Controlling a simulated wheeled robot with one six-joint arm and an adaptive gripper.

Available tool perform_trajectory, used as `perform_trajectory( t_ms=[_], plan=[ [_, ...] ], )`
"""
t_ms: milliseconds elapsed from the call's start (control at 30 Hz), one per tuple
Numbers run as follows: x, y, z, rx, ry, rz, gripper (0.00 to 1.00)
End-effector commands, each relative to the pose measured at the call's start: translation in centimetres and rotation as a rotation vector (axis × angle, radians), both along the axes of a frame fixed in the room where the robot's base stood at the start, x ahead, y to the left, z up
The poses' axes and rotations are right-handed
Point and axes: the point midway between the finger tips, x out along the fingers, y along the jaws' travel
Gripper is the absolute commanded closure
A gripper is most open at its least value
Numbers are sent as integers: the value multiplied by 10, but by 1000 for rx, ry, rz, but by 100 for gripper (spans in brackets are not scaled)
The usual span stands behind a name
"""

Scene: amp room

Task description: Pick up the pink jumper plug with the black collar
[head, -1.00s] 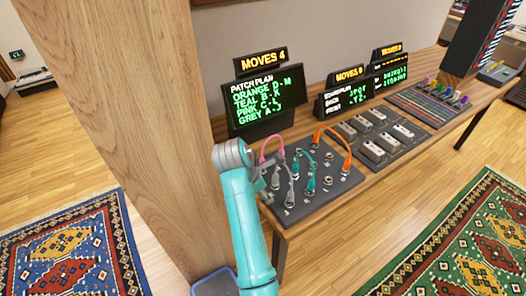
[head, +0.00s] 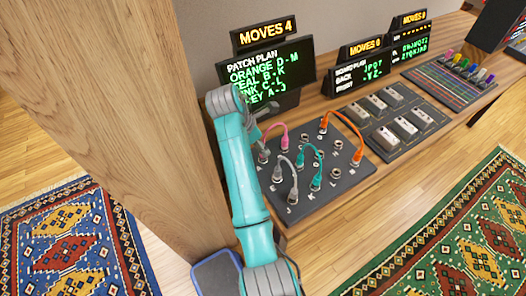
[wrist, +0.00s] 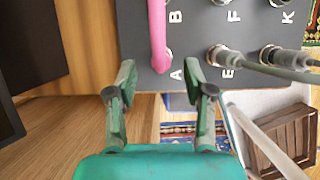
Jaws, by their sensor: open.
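The pink jumper (head: 278,134) arcs over the back left part of the dark patch board (head: 345,187). In the wrist view the pink jumper (wrist: 158,30) runs down the picture, past the letter B, and ends near the letter A. I cannot make out a black collar on either end. My gripper (wrist: 160,82) is open and empty, with one finger on each side of the line of the pink end, which lies just beyond the fingertips. In the head view my gripper (head: 258,127) is at the board's back left corner, partly hidden by my arm.
A teal jumper (head: 298,160), a grey jumper (head: 292,172) and an orange jumper (head: 352,128) are also on the board. The patch plan screen (head: 265,77) stands close behind my gripper. A wooden post (head: 130,110) rises at left. A switch panel (head: 395,120) lies to the right.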

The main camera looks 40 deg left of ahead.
Motion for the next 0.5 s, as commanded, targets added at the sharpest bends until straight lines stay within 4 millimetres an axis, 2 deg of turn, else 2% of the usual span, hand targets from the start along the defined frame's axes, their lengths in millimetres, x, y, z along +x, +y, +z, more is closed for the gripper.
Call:
perform_trajectory(
  t_ms=[200, 333, 500],
  plan=[
    [8, -4, -30, -2, 1, 0, 48],
    [12, -6, -39, -1, 0, 0, 48],
    [12, -6, -40, 0, 0, 0, 48]
  ],
)
